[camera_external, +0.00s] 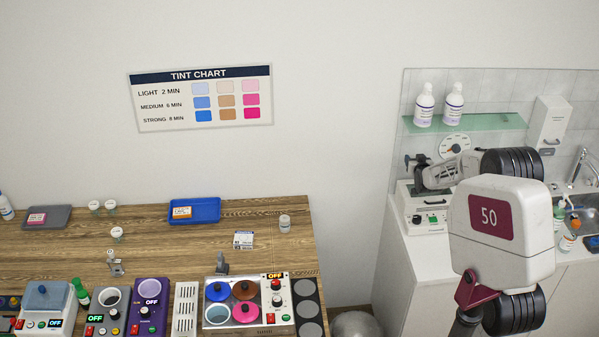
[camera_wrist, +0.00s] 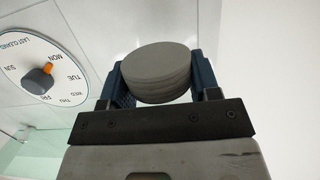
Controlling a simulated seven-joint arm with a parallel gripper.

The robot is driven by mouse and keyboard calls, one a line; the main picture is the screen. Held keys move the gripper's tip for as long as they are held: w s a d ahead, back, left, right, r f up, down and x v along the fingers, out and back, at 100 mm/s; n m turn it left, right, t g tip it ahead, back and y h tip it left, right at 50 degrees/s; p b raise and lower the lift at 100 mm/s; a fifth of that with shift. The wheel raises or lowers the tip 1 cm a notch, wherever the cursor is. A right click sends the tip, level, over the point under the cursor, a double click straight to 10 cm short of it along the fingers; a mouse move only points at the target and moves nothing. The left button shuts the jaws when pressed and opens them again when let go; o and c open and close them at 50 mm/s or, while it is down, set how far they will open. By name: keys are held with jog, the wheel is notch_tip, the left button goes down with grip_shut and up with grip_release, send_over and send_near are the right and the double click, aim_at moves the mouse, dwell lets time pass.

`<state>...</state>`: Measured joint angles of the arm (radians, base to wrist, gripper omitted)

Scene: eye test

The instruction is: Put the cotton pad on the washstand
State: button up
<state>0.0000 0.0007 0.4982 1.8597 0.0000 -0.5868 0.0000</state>
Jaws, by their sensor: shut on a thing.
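My gripper (camera_wrist: 160,78) is shut on a round, pale grey, layered pad (camera_wrist: 158,62), which looks like the cotton pad. The pad sits between the two blue fingers in the wrist view. In the external view my gripper (camera_external: 414,162) is at the left end of my arm, in front of the tiled wall and above a white machine; the pad is too small to make out there. The washstand (camera_external: 400,268) is the white cabinet at the right, with a sink (camera_external: 590,212) at its far right. My arm hides much of its top.
The white machine (camera_external: 428,220) stands on the washstand's left end. A glass shelf (camera_external: 490,121) with two bottles and a weekday dial (camera_wrist: 42,71) are on the wall. Small bottles (camera_external: 567,243) stand by the sink. A crowded wooden table (camera_external: 150,235) is at the left.

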notch_tip(320, 180, up, 4)
jog(key=shift+f, duration=0.1)
jog(key=shift+a+r, duration=0.1)
jog(key=shift+r, duration=0.3)
jog(key=a+r+n+g+y, duration=0.15)
jog(key=a+n+y, duration=0.3)
jog(key=a, duration=0.75)
jog(key=s+a+f+n+g+y, duration=0.1)
jog(key=s+a+n+g+y, duration=0.35)
jog(key=a, duration=0.55)
jog(key=s+a+n+g+y, duration=0.3)
jog(key=s+a, duration=0.2)
jog(key=a, duration=0.4)
jog(key=s+a+f+n+g+y, duration=0.1)
jog(key=s+a+n+g+y, duration=0.3)
jog(key=a, duration=0.6)
notch_tip(320, 180, down, 18)
jog(key=shift+s, duration=0.35)
jog(key=shift+r, duration=0.15)
jog(key=w+a, duration=0.2)
jog(key=w, duration=0.2)
jog(key=w+a+f, duration=0.1)
jog(key=w+a, duration=0.1)
jog(key=w, duration=0.2)
jog(key=w+a, duration=0.3)
jog(key=w, duration=0.1)
jog(key=shift+w+f, duration=0.2)
